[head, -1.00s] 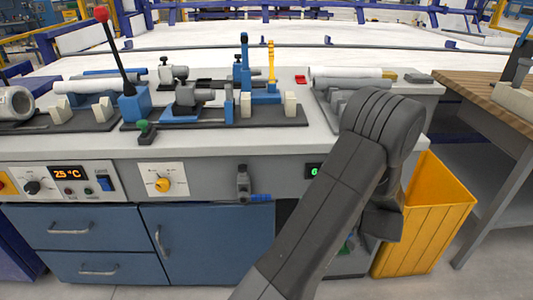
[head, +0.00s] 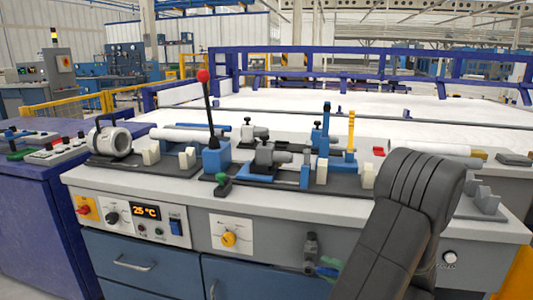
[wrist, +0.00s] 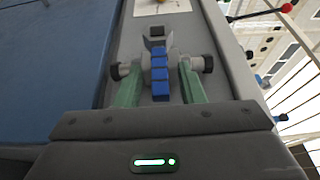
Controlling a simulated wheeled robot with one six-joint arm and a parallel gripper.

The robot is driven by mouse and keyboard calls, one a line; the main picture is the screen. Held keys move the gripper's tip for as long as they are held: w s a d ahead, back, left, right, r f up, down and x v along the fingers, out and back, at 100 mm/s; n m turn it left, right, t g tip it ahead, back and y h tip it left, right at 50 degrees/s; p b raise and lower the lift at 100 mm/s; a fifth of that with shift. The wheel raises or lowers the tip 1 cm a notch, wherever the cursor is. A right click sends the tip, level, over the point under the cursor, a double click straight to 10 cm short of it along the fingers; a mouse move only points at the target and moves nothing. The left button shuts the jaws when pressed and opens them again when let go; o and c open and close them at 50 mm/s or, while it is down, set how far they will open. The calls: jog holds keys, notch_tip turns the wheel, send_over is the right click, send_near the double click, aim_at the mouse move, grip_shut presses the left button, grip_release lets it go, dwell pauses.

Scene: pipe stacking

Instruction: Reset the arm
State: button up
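My gripper (wrist: 158,66) is open, with its two green fingers apart on either side of a blue valve handle (wrist: 160,76). Gaps show between the handle and each finger in the wrist view. The handle belongs to a grey valve (head: 311,246) on the front of the workbench, which also shows in the wrist view (wrist: 187,62). In the head view my dark arm covers the lower right, and a bit of green finger shows beside the blue handle at the bottom edge.
The grey workbench (head: 255,205) carries pipe fixtures, a red-knobbed lever (head: 204,77) and a white pipe (head: 190,135). A control panel (head: 130,217) reads 25 °C. A blue console (head: 40,190) stands at the left. A yellow bin (head: 520,272) is at the lower right.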

jog(key=p+v, duration=0.3)
jog(key=v, duration=1.1)
jog(key=b+x, duration=0.3)
jog(key=x, duration=1)
jog(key=shift+w+a+f, duration=0.1)
jog(key=shift+w+a, duration=0.1)
jog(key=shift+a, duration=0.15)
jog(key=shift+w+r+n+g+h+p, duration=0.1)
jog(key=shift+r+n+g+h+p, duration=0.25)
jog(key=shift+r+h+p, duration=0.35)
jog(key=shift+a, duration=0.1)
